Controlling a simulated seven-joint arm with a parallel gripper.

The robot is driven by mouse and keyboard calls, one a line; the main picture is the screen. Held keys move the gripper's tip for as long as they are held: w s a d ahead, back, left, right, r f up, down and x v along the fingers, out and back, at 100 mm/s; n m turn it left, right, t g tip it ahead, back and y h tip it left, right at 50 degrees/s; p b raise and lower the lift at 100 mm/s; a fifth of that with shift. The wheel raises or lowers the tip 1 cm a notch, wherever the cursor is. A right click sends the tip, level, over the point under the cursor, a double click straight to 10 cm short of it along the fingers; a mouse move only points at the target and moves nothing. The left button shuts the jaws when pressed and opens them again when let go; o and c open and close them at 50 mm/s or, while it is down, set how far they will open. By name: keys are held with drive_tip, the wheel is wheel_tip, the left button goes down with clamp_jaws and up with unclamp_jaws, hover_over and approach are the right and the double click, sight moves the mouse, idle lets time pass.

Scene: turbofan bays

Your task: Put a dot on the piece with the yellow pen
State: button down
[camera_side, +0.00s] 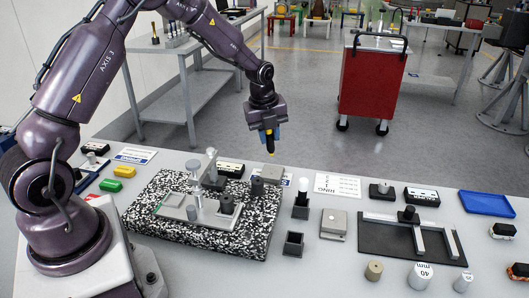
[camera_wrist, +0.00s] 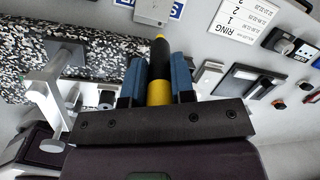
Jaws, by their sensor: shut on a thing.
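My gripper (camera_side: 270,132) hangs in the air above the far right part of the speckled plate, in the side view. It is shut on the yellow pen (camera_side: 271,147). In the wrist view my gripper (camera_wrist: 159,72) has blue fingers on both sides of the pen (camera_wrist: 159,92), which is yellow with a black front part. The pen points down in the side view and touches nothing below. A grey block (camera_side: 272,174) stands at the plate's right end, below the pen. I cannot tell which thing is the piece to be marked.
The black-and-white speckled plate (camera_side: 232,244) carries a grey fixture (camera_side: 170,210) with an upright post.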

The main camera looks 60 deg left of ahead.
drive_tip(key=w+a, duration=0.1)
drive_tip(key=a, duration=0.2)
hover_over(266, 173)
drive_tip(key=shift+f, duration=3.35)
drive_tip(key=shift+f, duration=0.7)
wheel_tip(266, 173, up, 7)
drive_tip(key=shift+w+r, duration=0.1)
idle(0.3)
